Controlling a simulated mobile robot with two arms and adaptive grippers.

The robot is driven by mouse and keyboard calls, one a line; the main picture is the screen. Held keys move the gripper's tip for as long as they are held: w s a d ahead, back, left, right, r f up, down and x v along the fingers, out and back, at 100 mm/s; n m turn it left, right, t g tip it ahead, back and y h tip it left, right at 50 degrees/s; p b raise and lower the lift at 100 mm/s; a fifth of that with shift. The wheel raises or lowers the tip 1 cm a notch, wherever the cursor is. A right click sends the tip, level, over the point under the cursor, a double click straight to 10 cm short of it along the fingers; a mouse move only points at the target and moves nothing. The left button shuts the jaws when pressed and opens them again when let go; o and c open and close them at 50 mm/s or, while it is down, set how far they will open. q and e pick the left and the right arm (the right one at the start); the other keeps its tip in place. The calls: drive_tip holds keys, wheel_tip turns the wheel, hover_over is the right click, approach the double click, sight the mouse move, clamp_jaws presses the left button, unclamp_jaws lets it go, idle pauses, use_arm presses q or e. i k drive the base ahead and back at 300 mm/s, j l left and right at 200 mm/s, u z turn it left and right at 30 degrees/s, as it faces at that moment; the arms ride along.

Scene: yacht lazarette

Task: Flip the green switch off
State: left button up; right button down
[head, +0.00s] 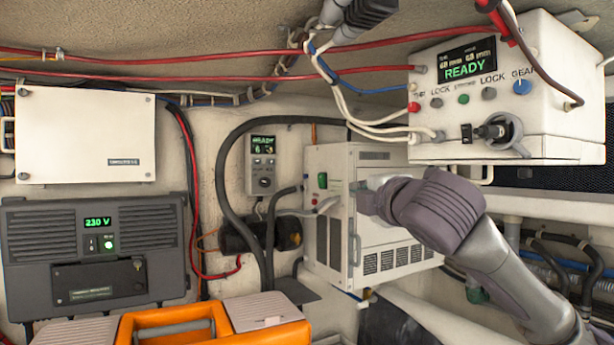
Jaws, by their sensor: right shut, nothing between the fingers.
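A small green switch (322,181) sits on the narrow left face of a white vented box (332,235) at the centre. My right gripper (359,188) comes in from the lower right. It is shut and empty, in front of the box and just right of the green switch. I cannot tell whether its fingertips touch the box. The switch's exact position is too small to read. My left gripper is not in view.
A white control box reading READY (466,67) hangs at upper right with knobs, buttons and cables. A dark unit reading 230 V (97,222) is on the left wall. An orange toolbox (220,318) stands below. Black hoses (222,185) run left of the vented box.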

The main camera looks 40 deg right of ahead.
sight(321, 182)
drive_tip(key=i+l, duration=0.2)
drive_tip(key=i, duration=0.2)
drive_tip(key=i+l, duration=0.25)
drive_tip(key=i, duration=0.15)
